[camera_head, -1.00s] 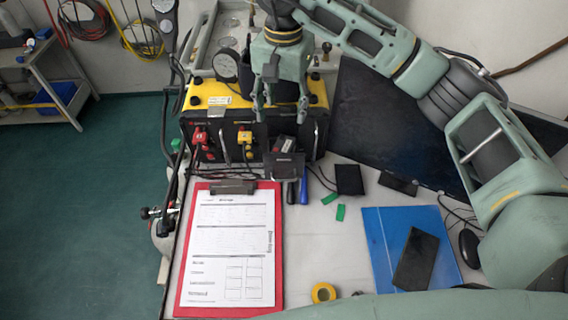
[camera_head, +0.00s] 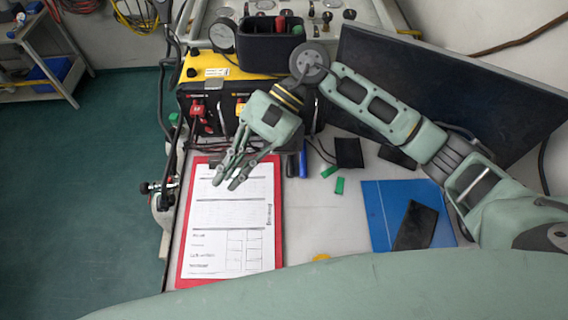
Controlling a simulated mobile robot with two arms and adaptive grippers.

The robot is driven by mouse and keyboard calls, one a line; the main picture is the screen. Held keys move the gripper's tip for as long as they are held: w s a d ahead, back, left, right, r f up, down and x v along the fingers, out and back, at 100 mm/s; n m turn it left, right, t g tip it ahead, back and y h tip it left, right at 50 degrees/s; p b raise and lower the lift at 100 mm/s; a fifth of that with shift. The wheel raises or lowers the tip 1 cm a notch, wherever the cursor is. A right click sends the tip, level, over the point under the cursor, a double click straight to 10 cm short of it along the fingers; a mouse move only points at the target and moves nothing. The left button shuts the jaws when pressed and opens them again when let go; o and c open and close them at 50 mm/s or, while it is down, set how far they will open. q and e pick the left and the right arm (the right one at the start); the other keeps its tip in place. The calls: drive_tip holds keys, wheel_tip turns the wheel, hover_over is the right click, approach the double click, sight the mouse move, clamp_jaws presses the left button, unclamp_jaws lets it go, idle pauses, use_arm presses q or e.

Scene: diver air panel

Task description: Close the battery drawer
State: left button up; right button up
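The yellow-and-black air panel case (camera_head: 215,73) stands at the back of the table, with red and yellow fittings on its front. My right gripper (camera_head: 228,184) is in front of the case, above the upper part of the clipboard. Its fingers point down and left, with a gap between them, and nothing is held. The gripper and its wrist cover the right part of the case front, where the battery drawer showed earlier. I cannot tell how far the drawer stands out now. My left gripper is not in view.
A red clipboard (camera_head: 183,246) with a form lies in front of the case. A black bin (camera_head: 258,48) with tools is on top. A dark monitor (camera_head: 440,90), green blocks (camera_head: 339,186) and a blue folder (camera_head: 378,222) are to the right.

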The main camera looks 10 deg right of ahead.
drive_tip(key=s+r+m+y, duration=0.1)
drive_tip(key=s, duration=0.1)
drive_tip(key=s+a+r+m+y, duration=0.1)
drive_tip(key=y, duration=0.1)
drive_tip(key=s+a+r+m+g+y, duration=0.1)
drive_tip(key=s+y, duration=0.1)
drive_tip(key=shift+s+a, duration=0.15)
drive_tip(key=shift+s, duration=0.2)
clamp_jaws()
drive_tip(key=d+r+m+t+y, duration=0.45)
drive_tip(key=m+t+y, duration=0.45)
drive_tip(key=m, duration=0.5)
drive_tip(key=d+f+m+t+h, duration=0.3)
drive_tip(key=d+m+t+h, duration=0.35)
drive_tip(key=m+t, duration=0.6)
drive_tip(key=s+d+f+m+g+h+b, duration=0.15)
drive_tip(key=s+d+f+m+h, duration=0.25)
drive_tip(key=d+f+m+h, duration=0.6)
drive_tip(key=w+a+m+y+p, duration=0.1)
drive_tip(key=w+a+y+p, duration=0.1)
drive_tip(key=w+a, duration=0.6)
drive_tip(key=w+p, duration=0.1)
drive_tip(key=w, duration=0.3)
drive_tip(key=shift+w+a+f+y+p, duration=0.15)
drive_tip(key=shift+f+y+p, duration=0.2)
drive_tip(key=shift+f+p, duration=0.05)
drive_tip(key=shift+m, duration=0.25)
